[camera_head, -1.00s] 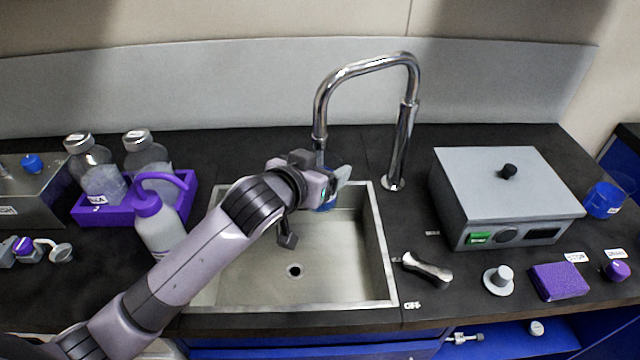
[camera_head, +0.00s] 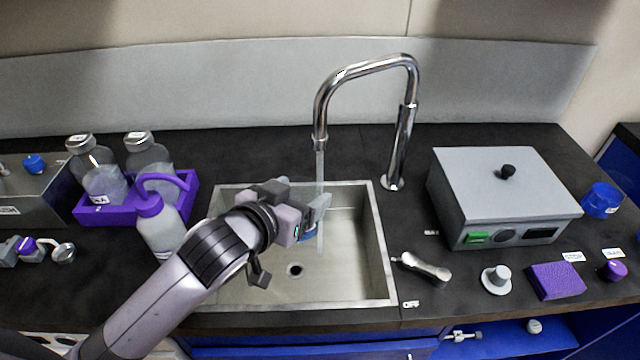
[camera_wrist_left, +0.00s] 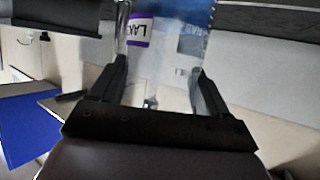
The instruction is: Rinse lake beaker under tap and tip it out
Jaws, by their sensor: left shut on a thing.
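My left gripper (camera_head: 312,218) is over the sink, shut on the lake beaker. In the wrist view the clear beaker (camera_wrist_left: 165,50) sits between the two fingers (camera_wrist_left: 155,90), with a white and purple label partly reading "LAK" and a blue band at its top edge. In the head view only a bit of blue and clear beaker (camera_head: 309,235) shows past the gripper, so its tilt is hard to tell. The chrome tap (camera_head: 367,68) arches over the sink, and a thin stream of water (camera_head: 320,170) falls from its spout just beside the gripper. My right gripper is not in view.
The steel sink (camera_head: 378,250) has a drain in its floor. A tap lever (camera_head: 426,266) lies right of it. A grey box device (camera_head: 505,190) stands further right. A white bottle with purple top (camera_head: 158,228) and a purple tray (camera_head: 92,213) with bottles stand left.

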